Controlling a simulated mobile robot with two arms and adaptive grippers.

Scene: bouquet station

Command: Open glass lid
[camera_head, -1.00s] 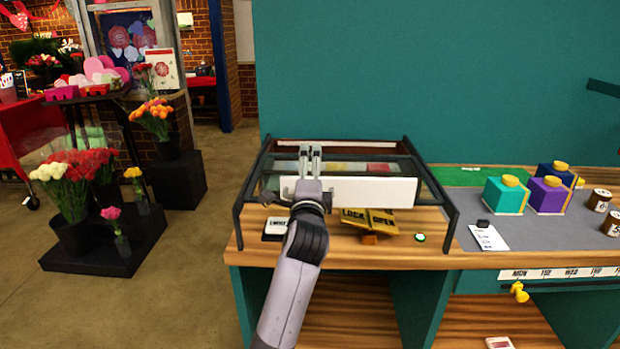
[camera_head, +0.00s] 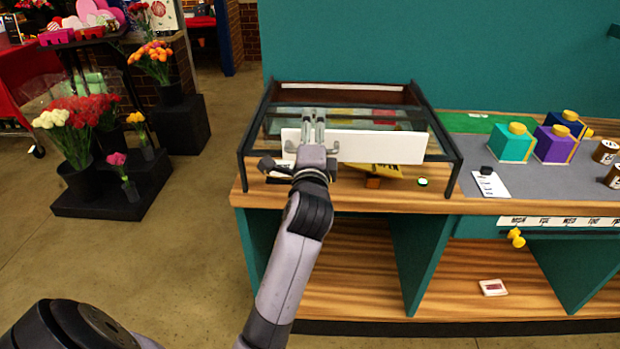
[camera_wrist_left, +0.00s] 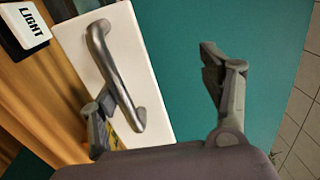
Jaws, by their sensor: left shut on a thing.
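The glass lid (camera_head: 240,155) is on a dark-framed case on the wooden counter. A white front panel (camera_head: 380,147) stands in front of the glass. In the left wrist view, the panel (camera_wrist_left: 150,60) carries a curved metal handle (camera_wrist_left: 112,70). My left gripper (camera_head: 313,127) is at the panel's left part, shut on the handle. In the left wrist view, the fingers of the left gripper (camera_wrist_left: 160,105) show apart, with the handle against one of them. I cannot tell how far the lid is raised. My right gripper is not in view.
A yellow sign (camera_head: 400,171) is partly hidden below the panel, near a small green-lit button (camera_head: 422,182). Teal (camera_head: 508,142) and purple (camera_head: 553,147) boxes stand right.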

